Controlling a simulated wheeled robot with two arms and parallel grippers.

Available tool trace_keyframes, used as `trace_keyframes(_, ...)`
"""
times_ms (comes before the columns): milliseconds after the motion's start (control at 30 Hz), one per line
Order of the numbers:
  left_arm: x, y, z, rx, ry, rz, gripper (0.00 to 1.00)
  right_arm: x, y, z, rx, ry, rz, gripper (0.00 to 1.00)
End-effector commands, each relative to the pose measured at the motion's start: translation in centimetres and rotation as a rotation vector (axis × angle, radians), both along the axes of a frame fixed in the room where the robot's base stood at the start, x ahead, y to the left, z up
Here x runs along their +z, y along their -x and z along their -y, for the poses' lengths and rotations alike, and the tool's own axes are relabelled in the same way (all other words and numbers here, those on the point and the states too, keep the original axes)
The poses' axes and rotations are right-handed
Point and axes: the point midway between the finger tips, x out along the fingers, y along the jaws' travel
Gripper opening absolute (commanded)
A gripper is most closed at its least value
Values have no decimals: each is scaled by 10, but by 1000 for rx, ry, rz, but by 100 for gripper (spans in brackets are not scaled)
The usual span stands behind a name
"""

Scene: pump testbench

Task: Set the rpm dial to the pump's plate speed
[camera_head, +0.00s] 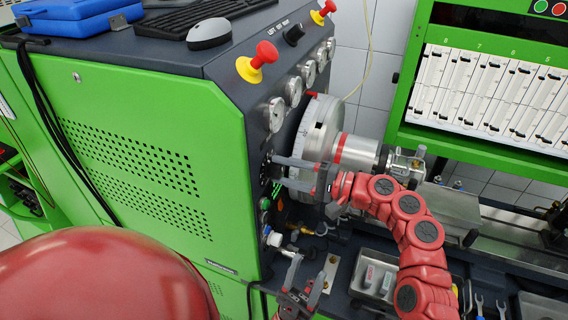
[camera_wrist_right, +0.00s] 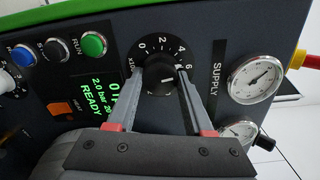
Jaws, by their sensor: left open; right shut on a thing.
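The rpm dial (camera_wrist_right: 156,66) is a black round knob with white numbers and an x100 style mark, in the middle of the right wrist view. A short white line shows on its face, but I cannot tell its exact reading. My right gripper (camera_head: 276,171) is at the bench's front panel, shut on the dial, one finger on each side. The pump (camera_head: 403,162) appears to be the metal unit right of the round flange; no plate is legible. My left gripper (camera_head: 309,267) is open and empty, low in the head view.
Blue, black and green buttons (camera_wrist_right: 94,44) sit left of the dial; the SUPPLY gauge (camera_wrist_right: 256,78) is right of it. A red emergency knob (camera_head: 265,54) stands on the console top. A metal tray (camera_head: 352,290) with small parts lies beside my left gripper.

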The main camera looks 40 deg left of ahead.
Motion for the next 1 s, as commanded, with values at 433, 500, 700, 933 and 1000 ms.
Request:
trace_keyframes(433,15,0,0,0,0,0,50,0,-1,1,-2,37,-151,0)
trace_keyframes(500,15,0,0,0,0,0,50,-1,-1,1,-2,39,-158,0)
trace_keyframes(700,15,0,0,0,0,0,50,-1,-1,1,-2,40,-162,0)
trace_keyframes(933,15,0,0,0,0,0,50,-1,-1,1,-2,40,-162,59)
trace_keyframes(1000,15,0,0,0,0,0,50,-1,-1,0,-2,40,-161,71)
